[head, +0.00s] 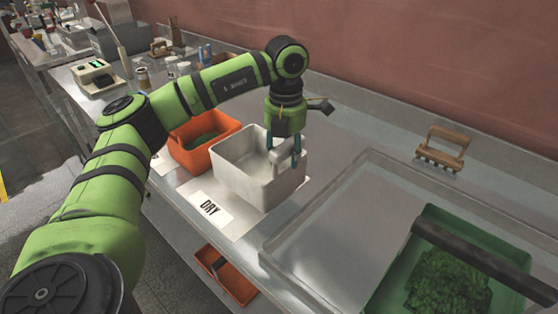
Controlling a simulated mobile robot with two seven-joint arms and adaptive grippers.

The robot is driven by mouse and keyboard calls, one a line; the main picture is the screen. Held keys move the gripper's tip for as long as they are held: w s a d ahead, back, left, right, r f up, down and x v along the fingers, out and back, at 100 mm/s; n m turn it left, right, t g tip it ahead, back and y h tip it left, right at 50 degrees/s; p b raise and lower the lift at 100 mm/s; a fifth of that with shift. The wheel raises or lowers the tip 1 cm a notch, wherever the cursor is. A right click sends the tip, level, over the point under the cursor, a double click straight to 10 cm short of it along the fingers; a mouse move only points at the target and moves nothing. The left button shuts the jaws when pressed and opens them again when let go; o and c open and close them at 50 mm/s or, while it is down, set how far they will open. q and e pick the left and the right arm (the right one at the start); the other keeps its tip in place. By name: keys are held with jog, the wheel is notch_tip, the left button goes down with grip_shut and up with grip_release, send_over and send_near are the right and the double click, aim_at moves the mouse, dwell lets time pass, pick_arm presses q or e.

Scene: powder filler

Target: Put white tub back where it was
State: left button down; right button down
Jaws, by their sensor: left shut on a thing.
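The white tub (242,182) is an open, empty-looking rectangular bin near the middle of the head view. It is over a pale mat (221,220) with a "DRY" label on the steel bench. I cannot tell whether its base touches the mat. My left gripper (283,160) points down at the tub's far right side. It is shut on the tub's wall there. My right gripper is not in the view.
An orange bin (196,148) with green contents stands close left of the tub. A clear-walled tray (340,228) lies to the right, with a green bin (512,245) of leafy matter. A wooden-handled rake (443,148) is at the back. Another orange bin (232,283) sits below the bench edge.

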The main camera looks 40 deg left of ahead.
aim_at(281, 167)
pick_arm(q)
jog(key=shift+a+f, duration=0.4)
jog(key=shift+a, duration=0.25)
notch_tip(281, 167, down, 3)
jog(key=shift+f+p, duration=0.1)
jog(key=shift+p, duration=0.8)
jog(key=shift+f, duration=0.35)
jog(key=shift+w+f, duration=0.1)
jog(key=shift+f, duration=0.1)
jog(key=c, duration=0.8)
grip_release()
